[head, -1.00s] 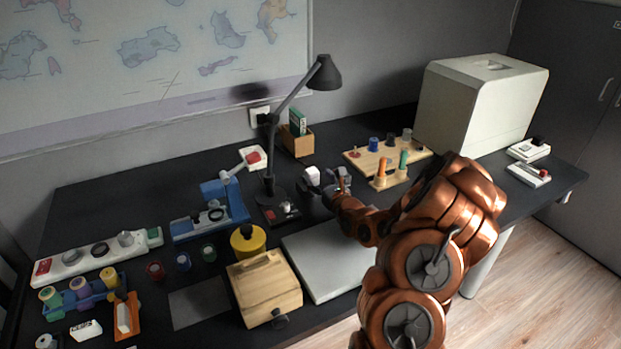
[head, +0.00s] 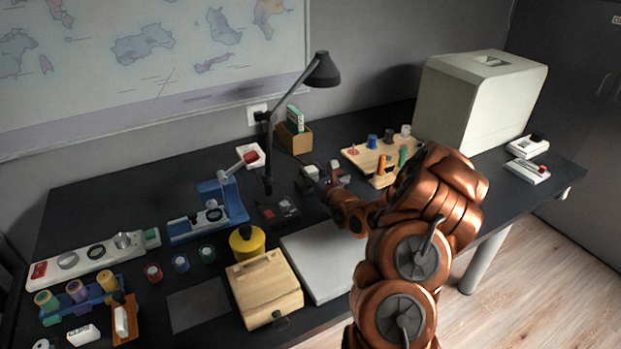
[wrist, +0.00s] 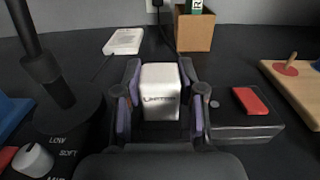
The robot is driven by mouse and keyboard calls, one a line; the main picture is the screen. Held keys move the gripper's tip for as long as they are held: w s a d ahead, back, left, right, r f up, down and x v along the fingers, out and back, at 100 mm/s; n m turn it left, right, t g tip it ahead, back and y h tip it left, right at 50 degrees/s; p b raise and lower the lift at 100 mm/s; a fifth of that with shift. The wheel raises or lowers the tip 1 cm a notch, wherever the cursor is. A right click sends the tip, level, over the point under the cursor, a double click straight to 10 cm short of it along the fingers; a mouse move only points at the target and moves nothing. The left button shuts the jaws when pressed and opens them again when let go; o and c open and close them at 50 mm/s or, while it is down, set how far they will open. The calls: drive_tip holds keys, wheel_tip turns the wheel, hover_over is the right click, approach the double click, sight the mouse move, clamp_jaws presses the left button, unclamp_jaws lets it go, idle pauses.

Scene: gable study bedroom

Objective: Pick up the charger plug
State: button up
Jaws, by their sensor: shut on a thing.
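The charger plug is a white block (wrist: 160,90) with faint dark lettering, upright between my fingers in the wrist view. My gripper (wrist: 160,68) is shut on it, with one purple-padded finger against each side. Its lower part is hidden by my gripper. I cannot tell whether it touches the desk. In the head view my gripper (head: 316,178) is over the back middle of the desk, right of the lamp. The plug is small and dim there.
The black desk lamp (head: 268,160) stands close on the left. A dark box with a red block (wrist: 250,101) is close on the right. A wooden pegboard (head: 358,158) lies farther right. A wooden holder (wrist: 195,31) and a white box (wrist: 124,41) stand behind.

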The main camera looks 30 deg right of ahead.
sight(311, 169)
drive_tip(key=shift+a, duration=0.1)
clamp_jaws()
drive_tip(key=shift+r, duration=0.1)
drive_tip(key=shift+r+b, duration=0.3)
drive_tip(key=shift+r, duration=1.15)
drive_tip(key=s+a+r+p, duration=0.1)
drive_tip(key=s+a+p, duration=0.1)
drive_tip(key=s, duration=0.5)
drive_tip(key=shift+s+a+r, duration=0.15)
drive_tip(key=shift+s+r, duration=0.25)
drive_tip(key=shift+s+a+r+p, duration=0.1)
drive_tip(key=shift+s+p, duration=0.05)
drive_tip(key=shift+p, duration=0.95)
